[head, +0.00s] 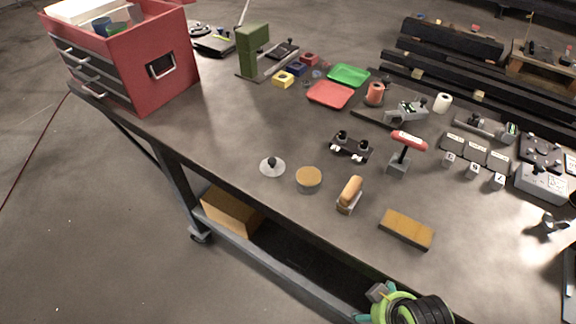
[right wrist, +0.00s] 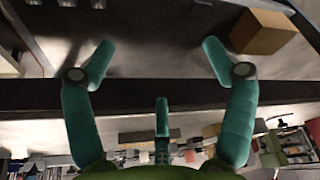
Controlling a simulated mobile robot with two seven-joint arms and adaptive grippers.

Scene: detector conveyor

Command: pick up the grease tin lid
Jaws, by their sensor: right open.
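The grease tin lid (head: 272,166) looks like a flat, pale grey disc with a small dark knob, lying on the workbench near its front edge. Just right of it stands a short round tin (head: 308,180) with a tan top. My right gripper (head: 376,302) is at the bottom of the head view, in front of the bench edge and well apart from the lid. In the right wrist view my right gripper (right wrist: 156,50) has its teal fingers spread wide with nothing between them. The lid is not visible there. My left gripper is not in view.
A brush (head: 350,194), a tan block (head: 406,228) and a red-handled tool (head: 408,141) stand right of the tin. A red toolbox (head: 125,60) is at the back left. A cardboard box (head: 232,211) sits on the lower shelf. Bench left of the lid is clear.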

